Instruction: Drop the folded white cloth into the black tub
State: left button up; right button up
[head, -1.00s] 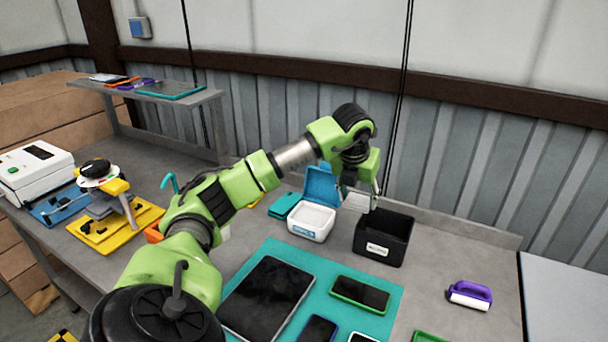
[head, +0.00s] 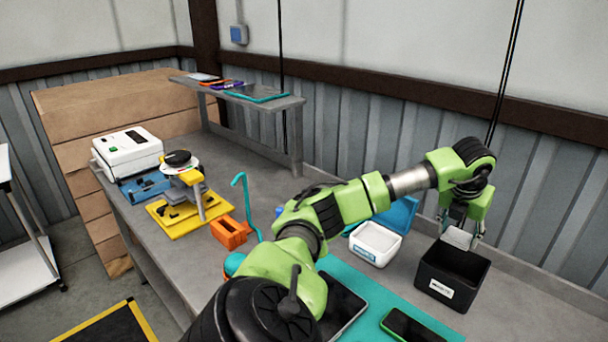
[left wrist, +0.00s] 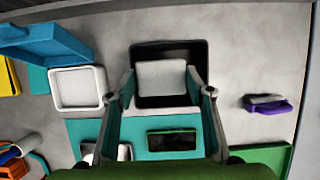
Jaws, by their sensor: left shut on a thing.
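The black tub (head: 470,290) with a white label stands on the grey bench at the right of the head view. Its dark rim (left wrist: 170,47) shows in the left wrist view. My left gripper (head: 460,230) points down over the tub and is shut on the folded white cloth (head: 457,239). In the left wrist view the cloth (left wrist: 162,80) lies between the fingers, in front of the tub's dark inside. The cloth is at about the height of the tub's opening; I cannot tell if it touches the tub. My right gripper is not in view.
A white box (head: 375,244) with an open blue lid stands left of the tub. A purple-handled roller (left wrist: 267,104) lies to the right. A corrugated wall is behind.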

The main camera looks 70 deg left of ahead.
pick_arm(q)
jog(key=shift+f, duration=0.35)
jog(key=shift+s+r, duration=0.1)
jog(key=o, duration=1.1)
jog(key=v, duration=1.2)
